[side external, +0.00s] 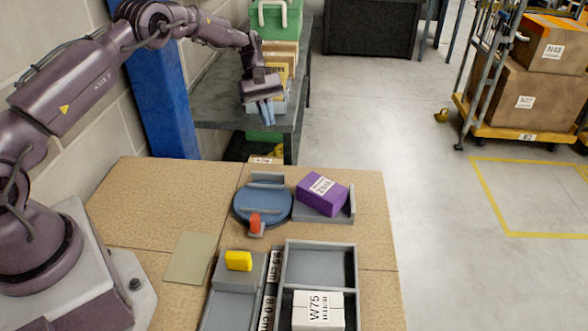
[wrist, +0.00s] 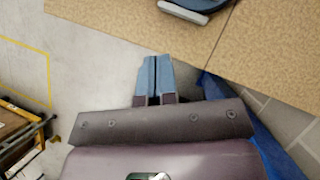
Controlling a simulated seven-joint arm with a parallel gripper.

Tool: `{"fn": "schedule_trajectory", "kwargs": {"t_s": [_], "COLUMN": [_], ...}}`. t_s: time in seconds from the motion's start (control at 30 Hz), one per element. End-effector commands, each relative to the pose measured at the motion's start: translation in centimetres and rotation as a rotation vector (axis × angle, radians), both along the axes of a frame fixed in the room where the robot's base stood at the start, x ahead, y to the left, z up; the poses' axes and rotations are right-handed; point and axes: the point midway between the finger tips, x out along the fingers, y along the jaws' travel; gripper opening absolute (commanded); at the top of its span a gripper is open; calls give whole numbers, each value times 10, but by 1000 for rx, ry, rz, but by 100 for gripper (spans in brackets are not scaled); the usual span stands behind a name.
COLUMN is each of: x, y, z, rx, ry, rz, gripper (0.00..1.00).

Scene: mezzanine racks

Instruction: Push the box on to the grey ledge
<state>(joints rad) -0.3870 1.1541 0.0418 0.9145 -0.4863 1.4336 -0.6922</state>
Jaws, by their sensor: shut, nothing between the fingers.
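A purple box (side external: 322,193) with a white label sits turned at an angle at the back right of the table. It rests over a grey ledge (side external: 347,216) with a raised right edge, beside a blue round turntable (side external: 246,207). The box covers much of the ledge, so I cannot tell how fully it is supported. My gripper (side external: 267,119) is shut and empty, beyond the table's back edge and well away from the box. In the wrist view its blue fingers (wrist: 154,62) are together, and the box is not in view.
A red knob (side external: 255,223) stands at the turntable's front. A white box (side external: 318,309) lies in a divided grey tray (side external: 320,244); a yellow block (side external: 238,261) sits on a grey piece to its left. A dark shelf (side external: 292,122) with bins stands behind my gripper.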

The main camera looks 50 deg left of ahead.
Motion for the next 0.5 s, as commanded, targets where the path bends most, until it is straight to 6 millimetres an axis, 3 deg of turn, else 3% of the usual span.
{"fn": "schedule_trajectory", "kwargs": {"t_s": [0.1,0.2,0.37,0.5], "x": [-21,-27,-27,-28], "y": [-3,-17,-28,-46], "z": [5,1,-6,-23], "rx": [-136,-208,-226,-226], "ry": [58,96,106,107], "rz": [132,181,200,197], "gripper": [0,0,0,0]}}
